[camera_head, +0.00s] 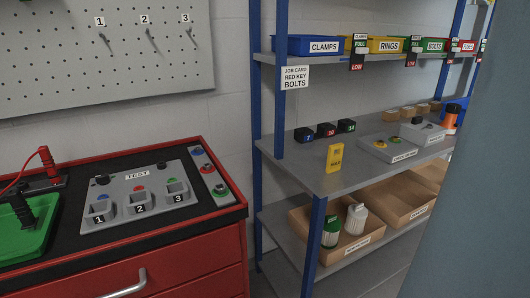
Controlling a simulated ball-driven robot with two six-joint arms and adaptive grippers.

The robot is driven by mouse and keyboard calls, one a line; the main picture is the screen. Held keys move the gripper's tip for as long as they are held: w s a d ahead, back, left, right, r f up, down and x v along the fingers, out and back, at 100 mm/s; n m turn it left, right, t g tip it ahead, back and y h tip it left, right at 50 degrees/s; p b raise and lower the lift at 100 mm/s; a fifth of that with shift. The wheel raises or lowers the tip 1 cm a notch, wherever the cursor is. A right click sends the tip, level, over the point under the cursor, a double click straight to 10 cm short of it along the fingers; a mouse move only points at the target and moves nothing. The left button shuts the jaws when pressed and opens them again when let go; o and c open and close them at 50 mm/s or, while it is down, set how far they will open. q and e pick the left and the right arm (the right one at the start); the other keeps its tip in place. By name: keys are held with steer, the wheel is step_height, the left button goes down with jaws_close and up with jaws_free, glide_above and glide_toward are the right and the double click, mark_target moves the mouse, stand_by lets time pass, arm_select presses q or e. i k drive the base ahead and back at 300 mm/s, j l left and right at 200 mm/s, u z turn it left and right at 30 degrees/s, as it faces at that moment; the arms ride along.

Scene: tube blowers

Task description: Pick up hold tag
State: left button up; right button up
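A small yellow tag (334,158) with dark print stands at the front edge of the shelf's middle board (365,172), near its left end. Its print is too small to read surely, but it looks like the hold tag. Nothing is touching it from the front, and it is fully visible. Neither of my grippers is in view.
A blue shelf post (314,245) rises below left. The red tool cabinet (190,265) is at left. A large grey-blue surface blocks the right side.

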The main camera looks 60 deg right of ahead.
mark_target(333, 163)
steer(key=z, duration=2.35)
steer(key=i+l+u, duration=0.1)
steer(key=l, duration=0.25)
steer(key=i+l+u, duration=0.1)
steer(key=l, duration=0.25)
steer(key=i+l+u, duration=0.1)
steer(key=l, duration=0.3)
steer(key=i, duration=0.1)
